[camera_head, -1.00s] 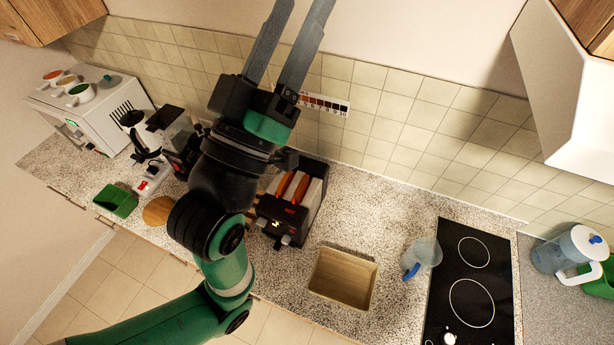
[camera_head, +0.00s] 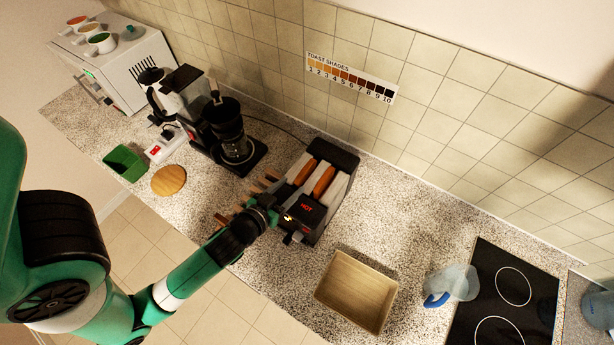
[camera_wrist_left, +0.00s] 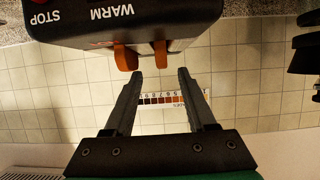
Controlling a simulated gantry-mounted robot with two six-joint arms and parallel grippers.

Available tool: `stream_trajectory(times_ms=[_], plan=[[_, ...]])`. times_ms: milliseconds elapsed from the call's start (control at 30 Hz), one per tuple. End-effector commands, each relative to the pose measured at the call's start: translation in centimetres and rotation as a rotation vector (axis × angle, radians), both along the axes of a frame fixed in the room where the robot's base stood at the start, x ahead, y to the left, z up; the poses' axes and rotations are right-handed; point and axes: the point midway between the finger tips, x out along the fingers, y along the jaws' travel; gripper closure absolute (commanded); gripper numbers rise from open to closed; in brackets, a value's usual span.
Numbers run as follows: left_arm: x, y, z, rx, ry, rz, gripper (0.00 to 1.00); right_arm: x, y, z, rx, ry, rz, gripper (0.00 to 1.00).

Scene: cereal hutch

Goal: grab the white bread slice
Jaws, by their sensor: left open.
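The toaster (camera_head: 330,205) stands on the counter with two toasted orange-brown bread slices (camera_head: 304,171) (camera_head: 323,181) sticking up from its slots. Its front shows a red HOT sign. No plainly white slice shows, and I cannot tell which is the white bread. In the left wrist view the toaster (camera_wrist_left: 120,22) is at the top, with two slice ends (camera_wrist_left: 125,57) (camera_wrist_left: 160,54) beyond my fingertips. My left gripper (camera_wrist_left: 157,74) is open and empty. In the head view my left gripper (camera_head: 270,207) is by the toaster's front left side, its fingers not clear. My right gripper is not in view.
A coffee maker (camera_head: 190,92) stands left of the toaster. A wooden rack (camera_head: 222,219) is partly behind my arm. An empty beige bin (camera_head: 357,291), a clear jug (camera_head: 455,283) and a hob (camera_head: 505,290) are to the right. A shade chart (camera_head: 350,78) is on the wall.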

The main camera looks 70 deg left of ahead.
Motion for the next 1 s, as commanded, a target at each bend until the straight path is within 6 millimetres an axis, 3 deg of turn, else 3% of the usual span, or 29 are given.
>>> stream_trajectory(times_ms=[133,433,700,967,1000], plan=[[2.3,1.6,-0.9,0.0,-0.002,0.002,0.44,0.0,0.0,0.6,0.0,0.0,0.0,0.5],[3.6,2.6,-1.5,0.001,-0.002,-0.001,0.44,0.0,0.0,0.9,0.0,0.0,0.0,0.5],[6.8,5.0,-2.8,0.002,-0.001,-0.001,0.44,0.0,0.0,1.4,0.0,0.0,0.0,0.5],[7.1,5.2,-3.0,0.001,-0.001,-0.002,0.44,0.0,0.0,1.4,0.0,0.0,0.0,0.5],[7.0,5.2,-3.0,0.001,-0.001,-0.002,0.51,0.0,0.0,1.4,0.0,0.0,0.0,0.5]])
